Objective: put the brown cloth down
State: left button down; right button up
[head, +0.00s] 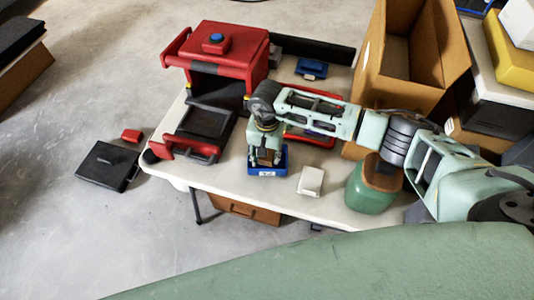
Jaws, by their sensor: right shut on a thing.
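My right gripper (264,152) points down over the white table, in the middle of the view. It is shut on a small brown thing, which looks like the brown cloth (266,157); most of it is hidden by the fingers. The cloth is at a small blue tray (268,172) with a white label. I cannot tell whether the cloth touches the tray. My left gripper is not in view.
A red and black machine (235,42) stands on the table (235,183) at left. A white block (311,180) and a green container with a brown top (368,190) are to the right. A tall open cardboard box (425,75) is behind. Black and red items lie on the floor.

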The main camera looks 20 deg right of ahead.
jog(key=o, duration=1)
jog(key=shift+r+p, duration=0.5)
jog(key=shift+p, duration=0.2)
jog(key=shift+r+p, duration=0.45)
jog(key=shift+p, duration=0.1)
jog(key=shift+w+r+b, duration=0.1)
jog(key=shift+r+b, duration=0.65)
jog(key=shift+b, duration=0.25)
notch_tip(320, 180, up, 10)
jog(key=b, duration=0.2)
jog(key=shift+f+b, duration=0.1)
jog(key=shift+b, duration=0.25)
